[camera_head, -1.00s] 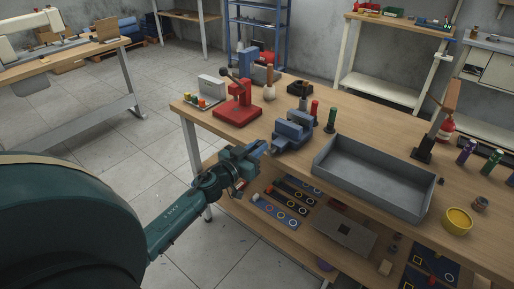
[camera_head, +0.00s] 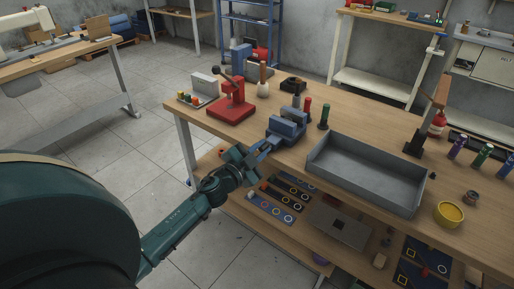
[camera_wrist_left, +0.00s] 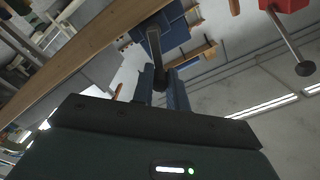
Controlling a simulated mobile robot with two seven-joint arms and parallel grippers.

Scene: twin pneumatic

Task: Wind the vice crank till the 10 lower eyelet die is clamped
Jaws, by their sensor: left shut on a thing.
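The blue vice (camera_head: 285,128) stands at the front edge of the wooden bench. My left gripper (camera_head: 263,148) is in front of it, below the bench top's edge line in the picture. In the left wrist view the fingers (camera_wrist_left: 164,92) are shut around the dark knob end of the grey crank (camera_wrist_left: 154,45), which runs up to the blue vice (camera_wrist_left: 172,38). A grey cylindrical piece (camera_head: 296,101) stands upright at the vice's far side; I cannot tell whether it is the 10 lower eyelet die or whether the jaws touch it. My right gripper is not in view.
A red press (camera_head: 232,102) stands left of the vice and a grey tray (camera_head: 365,174) right of it. Red (camera_head: 307,108) and green (camera_head: 324,117) handled tools stand close behind. A lower shelf (camera_head: 290,232) with tool boards lies beneath the bench.

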